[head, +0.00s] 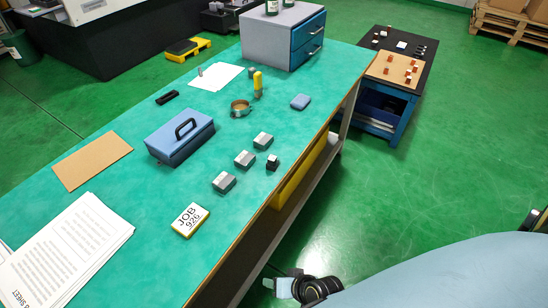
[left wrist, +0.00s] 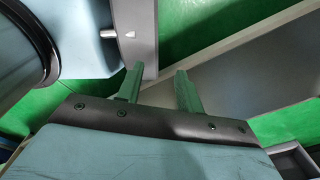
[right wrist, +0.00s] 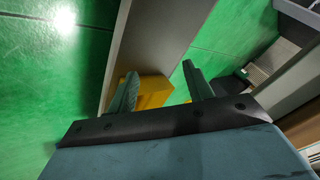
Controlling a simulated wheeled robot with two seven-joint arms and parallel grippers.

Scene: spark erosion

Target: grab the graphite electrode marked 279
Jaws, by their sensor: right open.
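Three grey blocks, a far one (head: 263,140), a middle one (head: 244,159) and a near one (head: 223,181), lie in a slanting row on the green bench top. A smaller dark block (head: 272,162) with a light top stands beside the row, close to the bench's right edge. No number is readable on any of them, so I cannot tell which is 279. My left gripper (left wrist: 159,82) is open and empty in the left wrist view. My right gripper (right wrist: 160,78) is open and empty in the right wrist view. Neither wrist view shows the blocks.
The green bench (head: 130,200) also carries a blue box with a handle (head: 180,137), a yellow-edged JOB 926 sign (head: 190,220), a tape ring (head: 240,109), paper sheets (head: 65,250) and a drawer cabinet (head: 284,35). A low cart (head: 392,75) stands beyond, with open floor (head: 440,170) in front.

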